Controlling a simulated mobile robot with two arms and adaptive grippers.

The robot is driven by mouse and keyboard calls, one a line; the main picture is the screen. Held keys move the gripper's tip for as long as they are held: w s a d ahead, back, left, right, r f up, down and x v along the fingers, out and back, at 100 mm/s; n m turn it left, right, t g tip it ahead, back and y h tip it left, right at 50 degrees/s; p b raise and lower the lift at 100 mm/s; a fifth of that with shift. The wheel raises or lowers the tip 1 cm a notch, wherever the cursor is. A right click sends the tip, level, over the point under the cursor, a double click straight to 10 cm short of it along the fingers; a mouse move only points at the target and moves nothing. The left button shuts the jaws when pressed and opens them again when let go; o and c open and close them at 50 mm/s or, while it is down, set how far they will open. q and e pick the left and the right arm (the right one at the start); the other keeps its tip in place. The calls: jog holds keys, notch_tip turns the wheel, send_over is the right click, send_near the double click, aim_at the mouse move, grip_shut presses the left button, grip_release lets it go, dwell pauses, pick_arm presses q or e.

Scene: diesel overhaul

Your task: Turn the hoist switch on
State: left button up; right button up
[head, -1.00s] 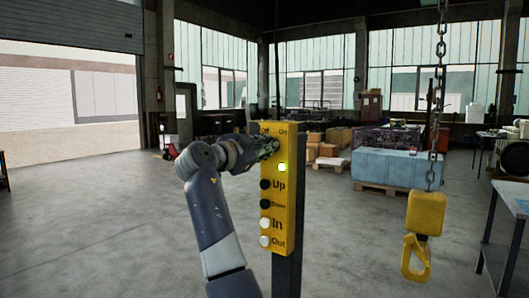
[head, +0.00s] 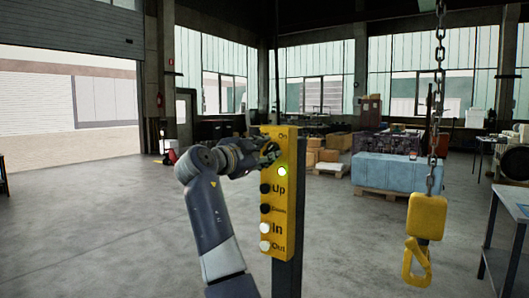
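The hoist control box is a yellow panel (head: 279,222) on a dark post in the middle of the head view. Its "On" label shows at the top right.
A yellow hoist hook (head: 417,262) hangs on a chain to the right. A table (head: 508,245) stands at the right edge. A blue crate (head: 385,171) on a pallet and cardboard boxes are farther back. The floor to the left is open.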

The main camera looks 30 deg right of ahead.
jog(key=v, duration=1.2)
jog(key=shift+f, duration=0.1)
